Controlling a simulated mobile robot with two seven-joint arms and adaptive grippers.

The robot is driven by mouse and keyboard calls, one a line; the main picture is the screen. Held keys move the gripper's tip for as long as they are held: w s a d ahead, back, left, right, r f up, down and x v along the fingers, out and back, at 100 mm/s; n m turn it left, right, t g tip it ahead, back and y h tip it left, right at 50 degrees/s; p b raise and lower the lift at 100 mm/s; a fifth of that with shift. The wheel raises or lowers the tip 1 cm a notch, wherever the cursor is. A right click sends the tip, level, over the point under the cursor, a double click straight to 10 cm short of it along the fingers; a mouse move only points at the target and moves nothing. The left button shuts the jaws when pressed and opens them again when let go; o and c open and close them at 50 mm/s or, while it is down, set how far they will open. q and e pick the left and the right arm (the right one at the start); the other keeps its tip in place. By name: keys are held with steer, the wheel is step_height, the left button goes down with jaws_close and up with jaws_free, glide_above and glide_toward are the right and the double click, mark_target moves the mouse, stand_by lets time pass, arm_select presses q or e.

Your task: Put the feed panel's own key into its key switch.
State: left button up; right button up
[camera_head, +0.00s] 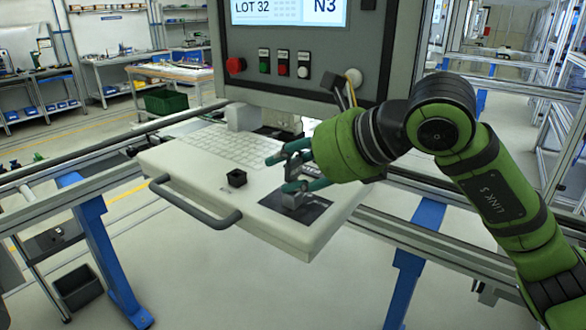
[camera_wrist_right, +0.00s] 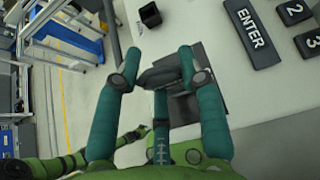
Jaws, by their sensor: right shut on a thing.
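The feed panel (camera_head: 310,40) is a dark grey box with a lit screen, above a pale keyboard tray (camera_head: 190,175). My right gripper (camera_head: 288,172) is above the dark pad (camera_head: 312,213) at the tray's right end. In the right wrist view my right gripper (camera_wrist_right: 163,77) has its teal fingers shut on a small dark grey piece (camera_wrist_right: 160,74). I cannot tell whether this is the key. A grey block (camera_head: 291,200) shows under the fingers on the pad. A pale round fitting (camera_head: 354,76) sits at the panel's lower right; I cannot make out a keyhole. My left gripper is not in view.
A red knob (camera_head: 235,65) and several push buttons (camera_head: 283,64) line the panel's lower edge. A small black square cup (camera_head: 237,178) stands on the tray. A grey handle (camera_head: 195,208) runs along its front edge. Rails cross behind and beside the tray.

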steer(key=shift+s+f, duration=0.1)
steer(key=shift+f, duration=0.55)
steer(key=o, duration=1.1)
steer(key=shift+a, duration=0.1)
steer(key=shift+o, duration=0.2)
steer(key=shift+r, duration=0.15)
steer(key=o, duration=0.6)
steer(key=shift+w, duration=0.2)
steer(key=shift+s+r, duration=0.15)
steer(key=shift+r, duration=0.05)
steer(key=shift+v, duration=4)
